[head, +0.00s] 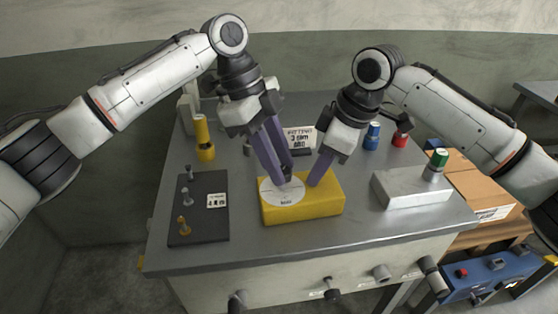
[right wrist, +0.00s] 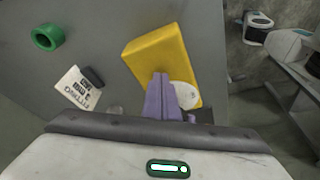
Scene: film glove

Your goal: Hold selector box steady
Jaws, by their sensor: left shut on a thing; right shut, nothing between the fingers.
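The selector box is a yellow block (head: 320,208) on the grey table, with a round white dial (head: 277,196) on the left part of its top. My left gripper (head: 284,179) is shut at the dial, on what looks like its knob; the fingers hide most of it. My right gripper (head: 317,181) is shut and empty, its tips at the box's top just right of the dial; I cannot tell how firmly they touch. In the right wrist view the yellow box (right wrist: 155,50) and part of the dial (right wrist: 183,96) show beyond the purple fingers (right wrist: 160,80).
A dark board (head: 211,232) with several small pegs lies left of the box. A white sign (head: 300,139) and a yellow cylinder (head: 203,138) stand behind. A pale block (head: 408,188) with a green-topped knob (head: 438,160) is at right. Bare table (head: 360,222) lies between it and the box.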

